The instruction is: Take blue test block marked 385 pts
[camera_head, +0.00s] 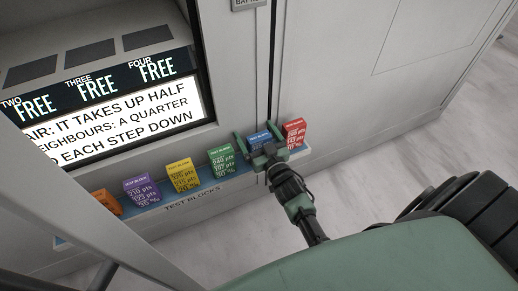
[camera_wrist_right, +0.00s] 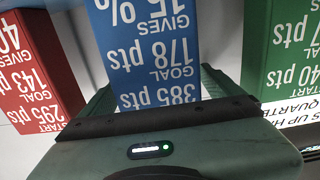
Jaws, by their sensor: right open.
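The blue test block (camera_head: 258,139) stands on the test block shelf between the green and red blocks. In the right wrist view the blue block (camera_wrist_right: 155,50) shows "385 pts", "178 pts GOAL" and "15 % GIVES", upside down. My right gripper (camera_head: 262,143) is open at the blue block, which lies between its fingers. The gripper body hides the block's lower front in the head view. I cannot tell whether the fingers touch it. My left gripper is not in view.
The red block (camera_head: 294,133) stands close on the right and the green block (camera_head: 221,160) on the left. Yellow (camera_head: 183,175), purple (camera_head: 141,191) and orange (camera_head: 106,203) blocks stand farther left on the blue shelf (camera_head: 208,189). A screen panel (camera_head: 120,120) is above.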

